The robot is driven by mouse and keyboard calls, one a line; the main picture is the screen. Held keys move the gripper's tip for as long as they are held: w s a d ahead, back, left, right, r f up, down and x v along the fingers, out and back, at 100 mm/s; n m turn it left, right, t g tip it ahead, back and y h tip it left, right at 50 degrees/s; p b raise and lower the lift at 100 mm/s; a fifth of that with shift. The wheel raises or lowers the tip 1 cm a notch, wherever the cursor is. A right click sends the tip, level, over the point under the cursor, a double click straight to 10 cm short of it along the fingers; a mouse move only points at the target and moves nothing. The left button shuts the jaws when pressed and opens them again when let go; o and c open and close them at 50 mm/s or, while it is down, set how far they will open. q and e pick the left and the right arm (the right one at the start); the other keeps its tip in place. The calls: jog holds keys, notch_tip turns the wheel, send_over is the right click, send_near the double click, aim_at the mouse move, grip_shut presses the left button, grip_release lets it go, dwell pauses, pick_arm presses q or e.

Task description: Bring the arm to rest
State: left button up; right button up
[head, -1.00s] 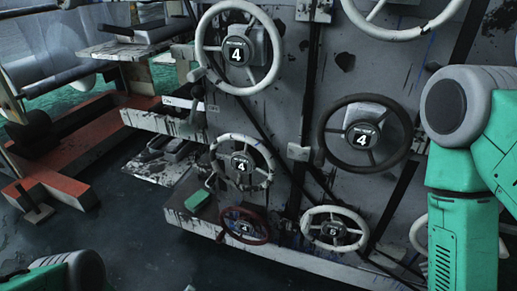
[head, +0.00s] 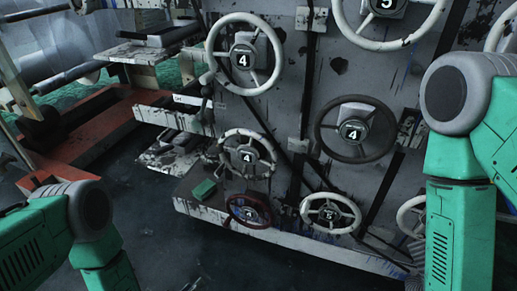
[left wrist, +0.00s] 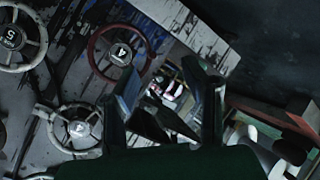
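My left arm (head: 85,225) enters the head view at the lower left, bent, in green and grey. Its gripper is not clearly seen there. In the left wrist view my left gripper (left wrist: 165,95) shows two dark fingers spread apart, with nothing held between them. Beyond them lie a dark red handwheel (left wrist: 118,53) and a pale panel edge. My right arm (head: 462,150) stands at the right of the head view, its forearm pointing down. The right gripper is out of the frame.
A grey panel carries several handwheels, such as a white one (head: 243,60), a dark one (head: 355,132) and a small red one (head: 249,210). A green block (head: 204,188) sits on its lower ledge. An orange frame (head: 95,135) stands at left. Dark floor (head: 150,230) is open in front.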

pick_arm(q)
jog(key=s+a+r+m+g+y+p, duration=0.2)
jog(key=s+a+r+m+g+p, duration=0.1)
jog(key=s+r, duration=0.6)
jog(key=s+a+r+m+g+y+p, duration=0.2)
jog(key=s+a+r+g+p, duration=0.4)
jog(key=s+r, duration=0.4)
notch_tip(320, 180, up, 3)
jog(key=shift+s+a+r+m+g+y, duration=0.2)
jog(key=shift+m+g+y, duration=0.2)
jog(key=shift+g, duration=0.4)
